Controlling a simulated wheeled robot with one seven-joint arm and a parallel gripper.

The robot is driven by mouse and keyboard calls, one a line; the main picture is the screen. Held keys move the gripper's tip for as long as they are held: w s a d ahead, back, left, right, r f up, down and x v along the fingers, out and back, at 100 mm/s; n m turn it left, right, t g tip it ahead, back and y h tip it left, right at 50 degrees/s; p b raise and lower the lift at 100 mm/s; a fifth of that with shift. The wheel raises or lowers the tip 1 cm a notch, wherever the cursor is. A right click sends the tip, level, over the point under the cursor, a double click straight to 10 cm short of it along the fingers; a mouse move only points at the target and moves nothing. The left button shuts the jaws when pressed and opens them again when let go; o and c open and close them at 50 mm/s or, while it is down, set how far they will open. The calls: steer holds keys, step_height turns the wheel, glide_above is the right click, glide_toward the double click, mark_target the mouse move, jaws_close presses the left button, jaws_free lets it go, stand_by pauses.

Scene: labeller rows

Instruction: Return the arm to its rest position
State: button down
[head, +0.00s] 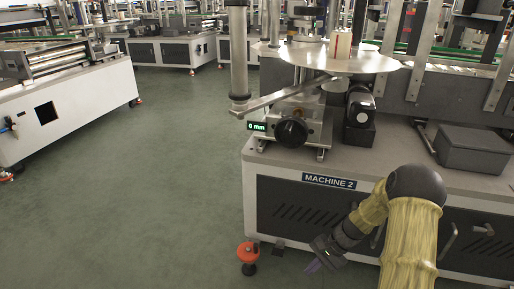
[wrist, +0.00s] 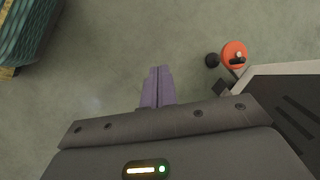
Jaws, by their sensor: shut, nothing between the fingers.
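My gripper (head: 314,266) hangs low in front of the machine marked MACHINE 2 (head: 330,181), near its lower left part. My arm, in a yellowish cover, comes in from the bottom right of the head view and bends down to the left. In the wrist view the purple fingers of my gripper (wrist: 157,87) are together, with nothing between them, over bare floor.
An orange levelling foot (head: 248,253) stands left of my gripper; it also shows in the wrist view (wrist: 234,53). The green floor (head: 140,200) to the left is clear. Another machine (head: 65,110) stands at far left. A small display (head: 257,127) reads 0 mm.

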steer(key=s+a+r+n+t+h+p, duration=0.1)
steer(key=s+r+n+h+p, duration=0.3)
steer(key=r, duration=0.6)
steer(key=s+a+r+n+t+p, duration=0.1)
steer(key=s+r+n+t+p, duration=0.15)
steer(key=s+r, duration=0.55)
steer(key=s+r+n+t+h+p, duration=0.1)
steer(key=s+r+n+h+p, duration=0.25)
steer(key=r, duration=0.75)
step_height(320, 180, up, 37)
steer(key=p, duration=3.6)
steer(key=shift+a+r+g+y+p, duration=0.15)
steer(key=shift+g+y+p, duration=0.2)
steer(key=shift+y+p, duration=0.1)
